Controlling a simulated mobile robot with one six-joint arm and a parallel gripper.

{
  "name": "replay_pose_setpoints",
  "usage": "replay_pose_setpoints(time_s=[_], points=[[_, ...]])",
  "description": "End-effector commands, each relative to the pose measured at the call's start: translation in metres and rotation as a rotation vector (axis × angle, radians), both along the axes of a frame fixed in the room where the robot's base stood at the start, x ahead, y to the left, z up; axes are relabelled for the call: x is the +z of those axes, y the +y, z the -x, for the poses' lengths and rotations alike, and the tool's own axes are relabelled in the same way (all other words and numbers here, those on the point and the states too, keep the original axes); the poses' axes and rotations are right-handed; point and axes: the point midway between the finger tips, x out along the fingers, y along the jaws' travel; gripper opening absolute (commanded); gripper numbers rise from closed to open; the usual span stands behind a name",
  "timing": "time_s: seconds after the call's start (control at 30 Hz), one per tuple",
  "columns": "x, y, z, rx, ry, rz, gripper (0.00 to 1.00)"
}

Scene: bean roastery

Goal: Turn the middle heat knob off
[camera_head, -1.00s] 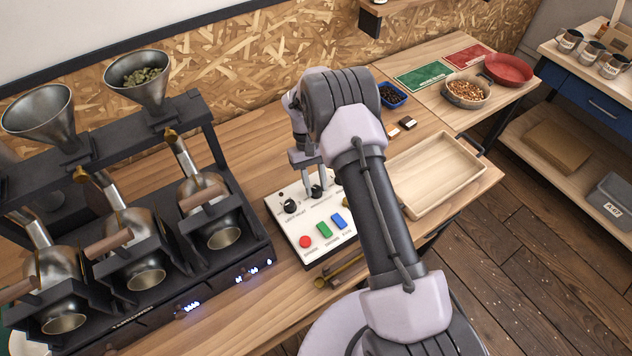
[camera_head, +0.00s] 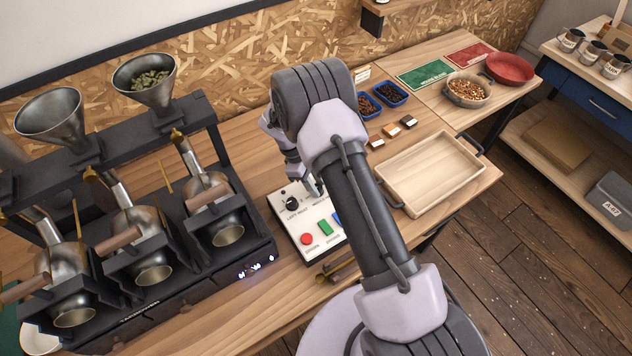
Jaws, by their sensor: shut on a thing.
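The white control panel (camera_head: 284,221) lies on the bench just right of the roaster. Its left black knob (camera_head: 292,203) shows clearly. My gripper (camera_head: 316,188) is at the panel's upper row, shut on the middle heat knob. My wrist and arm hide that knob, its pointer and the right part of the panel. On the three-drum roaster (camera_head: 190,297), the front display by the right drum (camera_head: 257,267) glows. The front below the middle drum (camera_head: 153,268) shows no lit display.
A red button (camera_head: 306,239) and a green button (camera_head: 325,228) sit on the panel near my forearm. Scoops (camera_head: 335,270) lie at the bench's front edge. An empty wooden tray (camera_head: 392,190) and blue bowls (camera_head: 391,94) are to the right.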

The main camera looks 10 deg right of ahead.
Motion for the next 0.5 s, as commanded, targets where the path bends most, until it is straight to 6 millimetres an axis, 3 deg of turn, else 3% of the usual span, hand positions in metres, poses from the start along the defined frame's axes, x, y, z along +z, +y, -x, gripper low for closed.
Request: replay_pose_setpoints(time_s=[0.5], points=[[-0.0011,0.0005,0.0018,0.131,0.003,0.000,0.00]])
